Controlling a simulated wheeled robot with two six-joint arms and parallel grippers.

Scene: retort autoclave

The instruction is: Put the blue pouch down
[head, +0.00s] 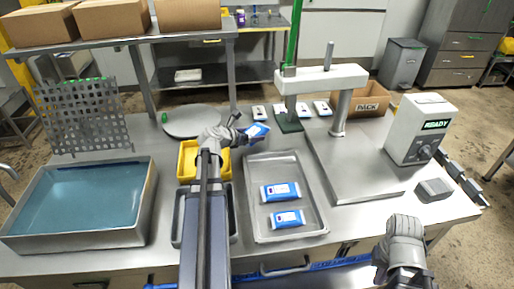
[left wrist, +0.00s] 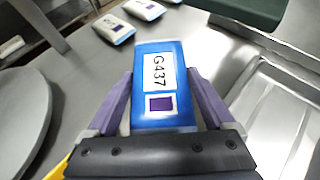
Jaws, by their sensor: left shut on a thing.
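The blue pouch (left wrist: 158,75) is held between the purple fingers of my left gripper (left wrist: 158,105) in the left wrist view. Its white label reads G437. In the head view the held pouch (head: 257,130) is just beyond the far left corner of the grey tray. My left gripper (head: 243,133) is shut on it. Two more blue and white pouches lie in the tray (head: 255,170), one at the middle (head: 281,192) and one nearer (head: 288,218). My right gripper (head: 385,275) is at the lower right, away from the pouches; its fingers are not clear.
Several pouches (head: 259,112) lie in a row at the back. A yellow bin (head: 187,160) stands left of the tray, a round lid (head: 190,120) behind it. A water basin (head: 75,200) is at left. A sealing press (head: 320,78) and READY box (head: 420,130) stand right.

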